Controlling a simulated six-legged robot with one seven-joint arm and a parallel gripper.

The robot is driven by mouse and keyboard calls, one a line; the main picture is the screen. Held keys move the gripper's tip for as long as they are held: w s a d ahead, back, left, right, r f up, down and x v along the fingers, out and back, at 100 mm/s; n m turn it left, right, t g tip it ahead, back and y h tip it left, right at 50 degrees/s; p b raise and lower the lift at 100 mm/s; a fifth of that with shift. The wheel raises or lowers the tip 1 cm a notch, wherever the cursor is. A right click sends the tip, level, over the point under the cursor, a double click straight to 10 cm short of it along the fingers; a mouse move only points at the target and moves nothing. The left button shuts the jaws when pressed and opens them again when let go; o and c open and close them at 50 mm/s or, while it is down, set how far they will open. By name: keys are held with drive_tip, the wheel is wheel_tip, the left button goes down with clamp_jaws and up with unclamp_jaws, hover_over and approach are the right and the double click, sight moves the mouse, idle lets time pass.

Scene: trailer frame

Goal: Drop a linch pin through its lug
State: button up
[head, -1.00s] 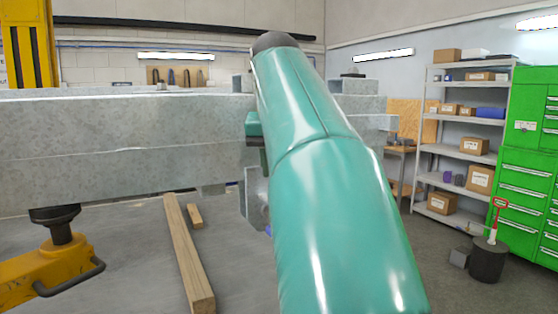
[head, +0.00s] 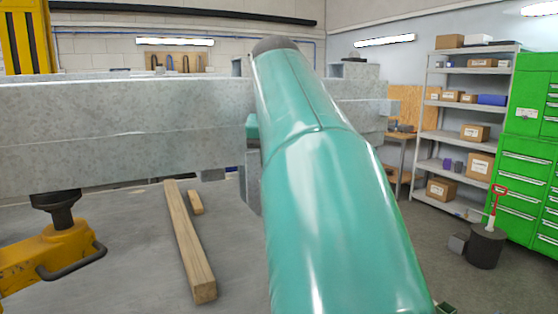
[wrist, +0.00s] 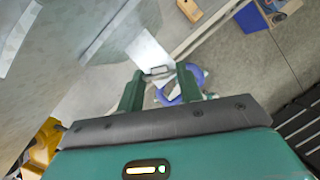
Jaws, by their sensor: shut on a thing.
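In the wrist view my gripper (wrist: 160,73) has its two green fingers closed on a small metal piece, which I take to be the linch pin (wrist: 158,71). A blue-purple ring (wrist: 172,99) hangs by the right finger and looks like part of the pin. A pale grey plate (wrist: 149,50) lies just beyond the fingertips; whether it is the lug, I cannot tell. In the head view the galvanised trailer frame (head: 110,110) crosses the left and middle. My green arm reaches toward it and hides my gripper, the pin and any lug there.
A yellow jack (head: 55,255) stands under the frame at left. A long timber (head: 188,240) and a short wood block (head: 196,202) lie on the floor. Shelving (head: 450,115), green cabinets (head: 530,150) and a dark bin (head: 486,248) stand at right, with open floor before them.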

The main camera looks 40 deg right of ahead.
drive_tip(key=shift+f, duration=0.55)
drive_tip(key=o, duration=1.1)
drive_tip(key=v, duration=1.3)
drive_tip(key=shift+s+r, duration=0.1)
drive_tip(key=shift+r, duration=0.3)
